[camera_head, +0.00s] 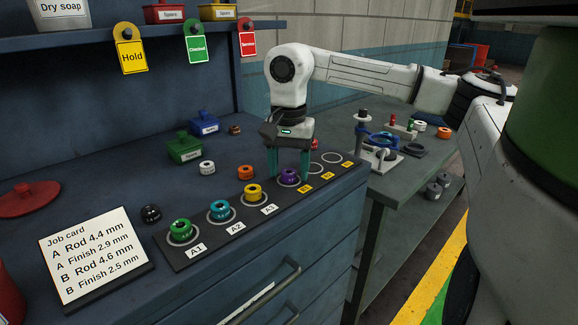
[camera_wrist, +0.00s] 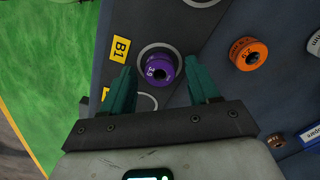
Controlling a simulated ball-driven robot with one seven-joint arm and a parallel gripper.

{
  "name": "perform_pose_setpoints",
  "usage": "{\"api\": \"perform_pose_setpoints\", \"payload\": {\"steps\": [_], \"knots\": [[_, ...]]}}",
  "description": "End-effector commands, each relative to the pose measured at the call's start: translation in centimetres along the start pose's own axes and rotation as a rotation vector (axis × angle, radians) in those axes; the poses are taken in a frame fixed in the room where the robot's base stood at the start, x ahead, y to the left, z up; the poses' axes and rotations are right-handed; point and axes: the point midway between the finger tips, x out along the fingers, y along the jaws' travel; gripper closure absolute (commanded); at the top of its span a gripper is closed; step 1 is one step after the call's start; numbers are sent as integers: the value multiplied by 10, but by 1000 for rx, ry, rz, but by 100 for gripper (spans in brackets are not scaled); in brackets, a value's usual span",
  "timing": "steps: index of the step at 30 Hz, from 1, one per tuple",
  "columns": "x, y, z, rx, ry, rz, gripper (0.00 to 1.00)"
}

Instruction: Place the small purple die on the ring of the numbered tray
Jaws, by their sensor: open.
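The small purple die (camera_head: 289,177) stands upright on the numbered tray (camera_head: 216,239), at the ring beside the yellow B1 label. In the wrist view the die (camera_wrist: 160,70) covers the lower part of that ring (camera_wrist: 158,47) and looks a little off its middle; the ring shows past its far side. My gripper (camera_head: 289,177) is open, with one teal finger on each side of the die. In the wrist view the fingers of my gripper (camera_wrist: 160,85) stand apart from the die, with gaps on both sides.
Green (camera_head: 180,230), teal (camera_head: 220,210) and yellow (camera_head: 253,194) dies occupy A1 to A3. The other two B rings (camera_head: 331,157) are empty. Orange (camera_head: 245,172), white (camera_head: 207,168) and black (camera_head: 151,213) dies lie loose behind the tray.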

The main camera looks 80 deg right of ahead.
Motion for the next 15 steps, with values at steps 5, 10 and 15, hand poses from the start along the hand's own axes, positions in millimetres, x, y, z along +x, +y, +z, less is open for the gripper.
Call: {"api": "perform_pose_setpoints", "payload": {"steps": [5,10,15], "knots": [[-12,0,-1,0,3,0,40],[-44,0,-1,1,5,-1,40],[-79,0,-1,1,4,0,40]]}}
